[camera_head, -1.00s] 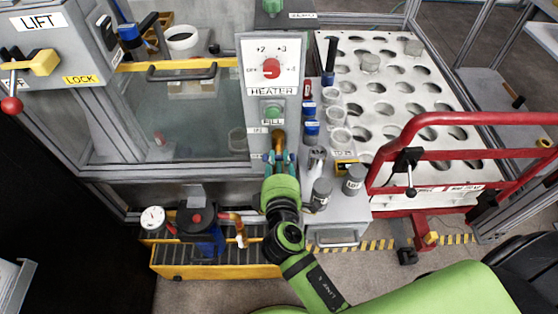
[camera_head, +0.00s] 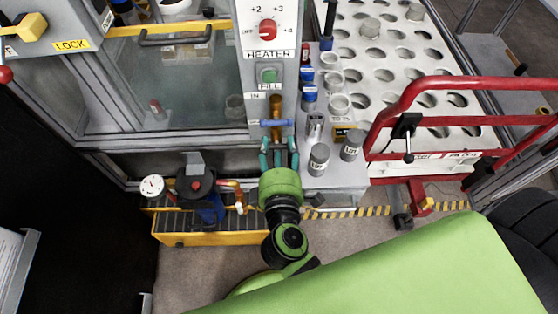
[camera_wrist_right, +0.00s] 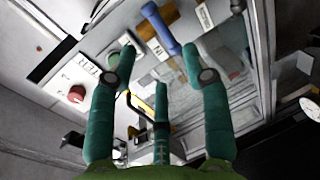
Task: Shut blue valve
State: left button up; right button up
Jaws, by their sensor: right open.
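The blue valve (camera_head: 277,123) is a blue handle lying crosswise over an upright brass pipe (camera_head: 276,104), below the heater panel near the IN label. In the right wrist view the blue handle (camera_wrist_right: 162,28) shows at the top, just beyond the fingers. My right gripper (camera_head: 279,150) is just below the handle in the head view. Its teal fingers (camera_wrist_right: 160,62) are spread and empty, with the handle apart from them. My left gripper is not in view.
The heater panel (camera_head: 265,30) with a red knob stands above the valve. Several cups and jars, including a grey jar (camera_head: 319,158), stand close to the right. A yellow tray (camera_head: 165,230) with a gauge is at lower left. A red rail (camera_head: 450,88) is at right.

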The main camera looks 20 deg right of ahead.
jog(key=v, duration=0.4)
jog(key=shift+s, duration=0.15)
dwell(0.4)
jog(key=s+a+f+g+y+p, duration=0.1)
jog(key=s+f+g+y, duration=0.15)
jog(key=f, duration=1.05)
jog(key=s+a+f+g+y+p, duration=0.15)
jog(key=s+f+g, duration=0.25)
jog(key=f, duration=0.9)
jog(key=s+d+f+m+g, duration=0.4)
jog(key=s+d+f+m, duration=0.2)
jog(key=s+f, duration=0.3)
jog(key=s+d+f+m+g, duration=0.3)
jog(key=s+d+f+m, duration=0.3)
jog(key=s, duration=0.6)
notch_tip(320, 180, down, 4)
jog(key=shift+s+d+r+g+p, duration=0.25)
jog(key=shift+d+g+p, duration=0.15)
jog(key=shift+d, duration=0.65)
